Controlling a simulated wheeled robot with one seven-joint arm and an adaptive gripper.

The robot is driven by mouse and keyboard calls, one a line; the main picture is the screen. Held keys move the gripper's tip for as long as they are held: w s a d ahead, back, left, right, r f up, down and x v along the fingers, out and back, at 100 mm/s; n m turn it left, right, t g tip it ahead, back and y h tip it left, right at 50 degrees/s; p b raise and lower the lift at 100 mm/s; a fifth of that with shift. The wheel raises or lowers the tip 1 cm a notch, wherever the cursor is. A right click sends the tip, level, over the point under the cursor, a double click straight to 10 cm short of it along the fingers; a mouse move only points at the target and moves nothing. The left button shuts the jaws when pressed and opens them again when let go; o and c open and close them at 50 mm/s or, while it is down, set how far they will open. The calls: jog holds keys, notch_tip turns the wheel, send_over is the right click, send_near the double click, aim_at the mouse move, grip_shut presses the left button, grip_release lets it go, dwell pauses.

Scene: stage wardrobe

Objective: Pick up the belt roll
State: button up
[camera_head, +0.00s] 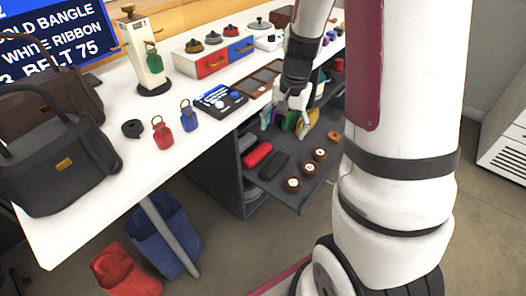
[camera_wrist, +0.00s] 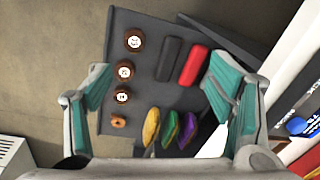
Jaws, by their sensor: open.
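Three brown rolls with white round labels stand in a row on a dark grey pull-out shelf (camera_head: 283,193): near (camera_head: 293,184), middle (camera_head: 308,168) and far (camera_head: 320,154). In the wrist view they show at the top (camera_wrist: 134,39), middle (camera_wrist: 125,71) and bottom (camera_wrist: 122,95). I cannot read their labels or tell which is the belt roll. My gripper (camera_head: 293,104) is above the shelf, open and empty. In the wrist view its teal-padded fingers (camera_wrist: 156,88) are spread wide, with the rolls between and below them, not touched.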

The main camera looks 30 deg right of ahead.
jog(key=d+f+m+g+b, duration=0.1)
jog(key=d+f+m+b, duration=0.35)
jog(key=f, duration=1.15)
jog(key=n+b, duration=0.2)
jog(key=b, duration=0.1)
send_over(293, 182)
jog(key=shift+m+h, duration=0.25)
jog(key=shift+h, duration=0.05)
notch_tip(293, 182, down, 8)
jog(key=shift+d+r, duration=0.1)
jog(key=shift+d, duration=0.05)
jog(key=shift+f+b, duration=1.5)
jog(key=shift+f, duration=1.7)
jog(key=shift+r, duration=0.1)
jog(key=c, duration=1.3)
